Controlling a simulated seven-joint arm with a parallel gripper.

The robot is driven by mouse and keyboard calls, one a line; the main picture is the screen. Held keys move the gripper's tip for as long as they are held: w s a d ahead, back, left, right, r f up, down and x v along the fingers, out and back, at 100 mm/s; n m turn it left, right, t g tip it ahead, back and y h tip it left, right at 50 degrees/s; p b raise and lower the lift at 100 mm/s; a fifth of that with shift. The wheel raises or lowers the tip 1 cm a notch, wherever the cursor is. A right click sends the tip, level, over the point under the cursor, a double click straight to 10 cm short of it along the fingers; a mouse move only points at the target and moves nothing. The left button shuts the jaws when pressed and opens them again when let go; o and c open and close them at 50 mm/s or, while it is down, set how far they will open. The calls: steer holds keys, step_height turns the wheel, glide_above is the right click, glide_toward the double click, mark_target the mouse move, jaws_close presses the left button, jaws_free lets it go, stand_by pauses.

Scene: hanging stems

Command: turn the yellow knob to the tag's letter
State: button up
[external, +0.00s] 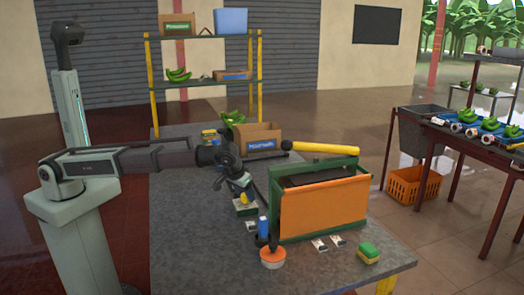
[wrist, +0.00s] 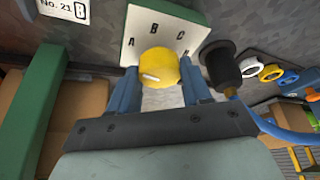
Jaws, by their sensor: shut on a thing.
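The blue fingers of my gripper (wrist: 160,75) are shut on the knob, one at each side. A white mark shows on the knob's left part, on the side facing the camera; which letter it matches I cannot tell. A tag (wrist: 62,9) at the upper left reads "No. 21" with a boxed B. In the external view my gripper (external: 242,187) points down at the knob (external: 244,198), left of the orange-fronted box.
A green-framed box with an orange front (external: 325,207) stands close to the right of my gripper. A black cylinder (wrist: 219,62) is beside the plate. A cardboard box (external: 258,138) is behind.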

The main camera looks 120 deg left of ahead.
steer(key=shift+s+m, duration=0.1)
steer(key=shift+m, duration=0.2)
steer(key=m, duration=0.2)
steer(key=m+t, duration=0.1)
steer(key=shift+s+m+t+h, duration=0.1)
steer(key=shift+m+t+h, duration=0.2)
steer(key=shift+m+h, duration=0.1)
steer(key=m, duration=0.2)
steer(key=m+t+h, duration=0.1)
steer(key=m, duration=0.2)
steer(key=shift+a+h, duration=0.15)
steer(key=shift+h, duration=0.15)
steer(key=o, duration=1)
steer(key=shift+o, duration=0.2)
steer(key=v, duration=1.3)
steer(key=shift+s+r, duration=0.3)
